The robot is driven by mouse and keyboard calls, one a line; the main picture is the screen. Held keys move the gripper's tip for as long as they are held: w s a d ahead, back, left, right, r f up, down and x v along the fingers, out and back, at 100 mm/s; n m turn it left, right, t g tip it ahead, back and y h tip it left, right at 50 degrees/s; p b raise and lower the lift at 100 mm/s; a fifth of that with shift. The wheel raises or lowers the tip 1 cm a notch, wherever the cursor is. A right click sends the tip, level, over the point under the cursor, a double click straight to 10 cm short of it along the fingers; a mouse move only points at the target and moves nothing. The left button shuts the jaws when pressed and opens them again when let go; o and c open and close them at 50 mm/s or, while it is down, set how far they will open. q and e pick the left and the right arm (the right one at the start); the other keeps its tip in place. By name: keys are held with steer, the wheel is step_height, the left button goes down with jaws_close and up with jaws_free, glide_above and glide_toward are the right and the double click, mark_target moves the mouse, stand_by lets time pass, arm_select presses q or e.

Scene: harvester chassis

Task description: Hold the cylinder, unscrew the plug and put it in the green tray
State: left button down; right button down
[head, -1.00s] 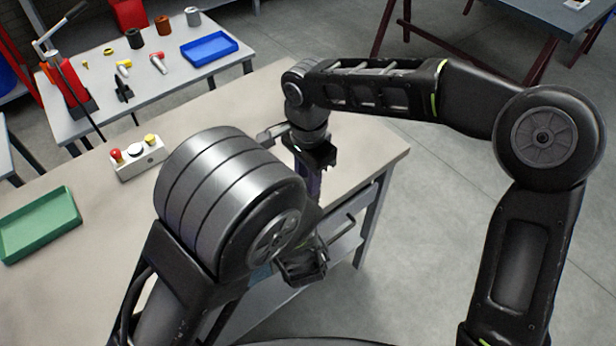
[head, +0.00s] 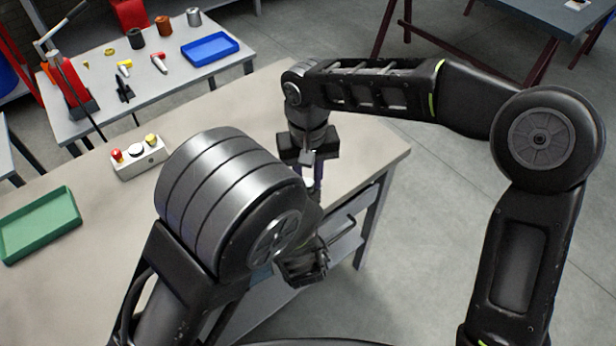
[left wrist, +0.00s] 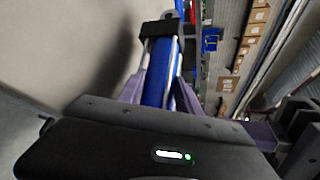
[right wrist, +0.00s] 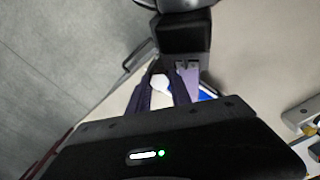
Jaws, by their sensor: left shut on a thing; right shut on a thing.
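The blue cylinder (left wrist: 160,75) runs between the purple fingers of my left gripper (left wrist: 160,82) in the left wrist view, with a black block at its far end. The left gripper is shut on it. In the head view that gripper (head: 304,264) is partly hidden by my forearm. My right gripper (head: 308,172) points down at the workbench's right end, just above the left one. It is shut on the white plug (right wrist: 160,83), which shows between its fingers in the right wrist view. I cannot tell how far the plug is unscrewed. The green tray (head: 40,226) is empty at far left.
A box with red and yellow buttons (head: 139,157) stands on the workbench (head: 105,215) near the tray. A back table (head: 160,92) holds a blue tray (head: 209,49), small parts and a red press (head: 75,90). The bench between tray and button box is clear.

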steer(key=shift+d, duration=0.1)
steer(key=c, duration=1.2)
jaws_free()
steer(key=shift+o, duration=0.2)
steer(key=shift+a, duration=0.2)
steer(key=shift+r, duration=0.1)
steer(key=shift+r, duration=0.2)
step_height(320, 180, up, 3)
steer(key=shift+a+r, duration=0.1)
steer(key=shift+r, duration=0.45)
steer(key=shift+d, duration=0.2)
